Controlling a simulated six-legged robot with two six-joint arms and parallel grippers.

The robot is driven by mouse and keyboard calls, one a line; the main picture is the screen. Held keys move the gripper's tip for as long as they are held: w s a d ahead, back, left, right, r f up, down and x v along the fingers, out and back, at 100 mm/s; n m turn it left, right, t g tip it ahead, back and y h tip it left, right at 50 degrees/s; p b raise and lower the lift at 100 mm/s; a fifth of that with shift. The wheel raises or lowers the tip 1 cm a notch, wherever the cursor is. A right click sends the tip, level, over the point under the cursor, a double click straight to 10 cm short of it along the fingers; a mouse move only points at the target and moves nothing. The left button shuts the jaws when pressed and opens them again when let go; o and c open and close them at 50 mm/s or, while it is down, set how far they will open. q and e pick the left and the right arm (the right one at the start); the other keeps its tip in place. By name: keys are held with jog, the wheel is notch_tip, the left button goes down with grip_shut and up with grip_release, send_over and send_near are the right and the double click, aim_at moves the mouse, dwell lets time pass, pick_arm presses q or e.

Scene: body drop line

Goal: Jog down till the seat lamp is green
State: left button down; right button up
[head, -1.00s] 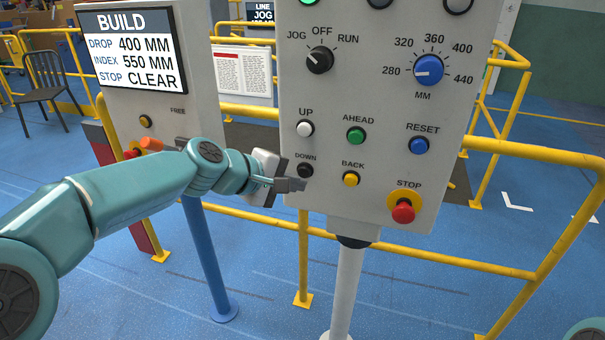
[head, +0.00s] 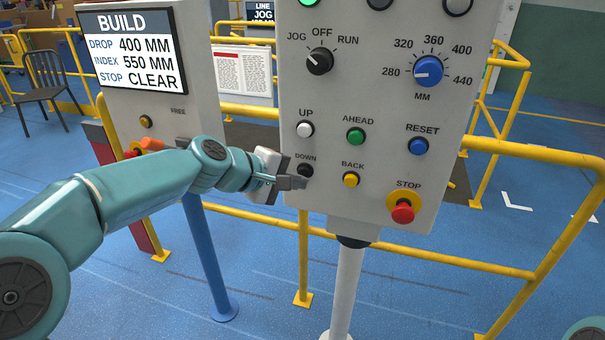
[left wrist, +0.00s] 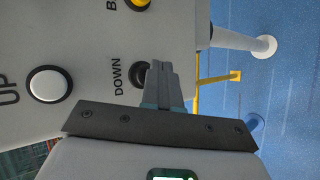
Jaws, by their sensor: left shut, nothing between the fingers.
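The grey control panel (head: 385,110) carries a black DOWN button (head: 305,170), below the white UP button (head: 304,129). My left gripper (head: 302,183) is shut and empty, with its fingertips just below and partly beside the DOWN button. In the left wrist view, the closed fingertips (left wrist: 160,67) overlap the right side of the DOWN button (left wrist: 139,74); I cannot tell whether they touch it. A lit green lamp (head: 309,2) is cut off at the top edge, so its label is hidden. My right gripper is out of view.
The panel has a mode knob (head: 319,61) pointing toward JOG, a blue MM dial (head: 429,71) and a red STOP button (head: 402,212). Yellow rails (head: 440,263) run around the panel.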

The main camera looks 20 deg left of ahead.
pick_arm(q)
jog(key=shift+w+p, duration=0.3)
jog(key=shift+w, duration=0.25)
dwell(0.4)
jog(key=shift+s+b, duration=0.5)
jog(key=shift+s, duration=0.5)
jog(key=s+b, duration=0.2)
jog(key=s, duration=0.4)
jog(key=shift+a, duration=0.15)
